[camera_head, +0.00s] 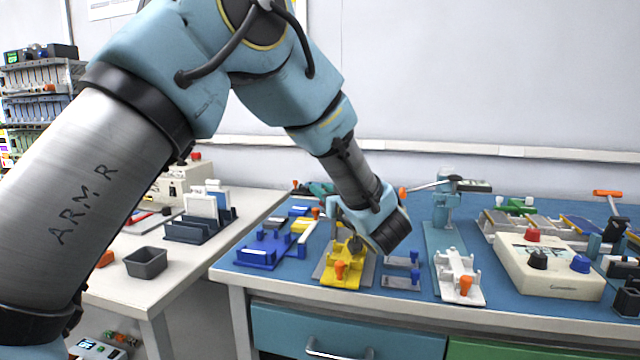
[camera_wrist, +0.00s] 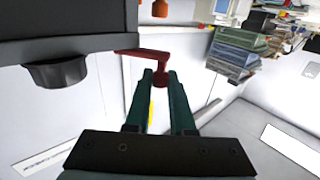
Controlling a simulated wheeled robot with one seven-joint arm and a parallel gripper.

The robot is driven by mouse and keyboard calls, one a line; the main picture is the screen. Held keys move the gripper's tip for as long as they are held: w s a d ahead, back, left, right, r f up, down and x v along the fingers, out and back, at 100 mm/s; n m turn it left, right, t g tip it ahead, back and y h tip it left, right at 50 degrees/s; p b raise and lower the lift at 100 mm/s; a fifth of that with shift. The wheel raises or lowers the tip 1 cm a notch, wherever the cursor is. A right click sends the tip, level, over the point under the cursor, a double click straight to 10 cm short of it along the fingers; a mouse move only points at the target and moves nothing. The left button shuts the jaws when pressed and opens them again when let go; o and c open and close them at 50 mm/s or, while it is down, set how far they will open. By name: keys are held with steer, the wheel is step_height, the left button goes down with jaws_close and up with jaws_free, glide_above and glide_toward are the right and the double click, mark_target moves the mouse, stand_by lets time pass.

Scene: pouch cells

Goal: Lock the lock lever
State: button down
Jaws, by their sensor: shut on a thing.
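In the wrist view a dark red, bent lever (camera_wrist: 146,54) extends from the edge of a dark box-like part (camera_wrist: 70,38) at the upper left. Its end lies between the tips of the green fingers of my gripper (camera_wrist: 160,78), which is shut on it. The gripped lever cannot be made out clearly there, and my wrist covers part of the yellow fixture.
A white fixture (camera_head: 457,274) and a press with a long handle (camera_head: 440,210) stand to the right. A cream control box (camera_head: 545,268) is further right. A grey bin (camera_head: 146,262) and a dark rack (camera_head: 200,228) stand on the left bench.

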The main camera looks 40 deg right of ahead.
steer(key=shift+s+r+n+t+y+p, duration=0.1)
steer(key=shift+s+n+t+y+p, duration=0.15)
steer(key=shift+n+y, duration=0.55)
steer(key=shift+s+f+n+y+p, duration=0.15)
steer(key=shift+n+y+p, duration=0.25)
steer(key=shift+y, duration=0.65)
steer(key=shift+s+r+n+t+y+p, duration=0.15)
steer(key=shift+s+n+y+p, duration=0.1)
steer(key=shift+n+y, duration=0.55)
steer(key=shift+d+y, duration=0.1)
steer(key=shift+y, duration=0.25)
steer(key=c, duration=0.8)
jaws_free()
steer(key=shift+o, duration=0.2)
steer(key=shift+s, duration=0.1)
steer(key=s+b, duration=0.1)
steer(key=s, duration=0.9)
steer(key=shift+s, duration=0.3)
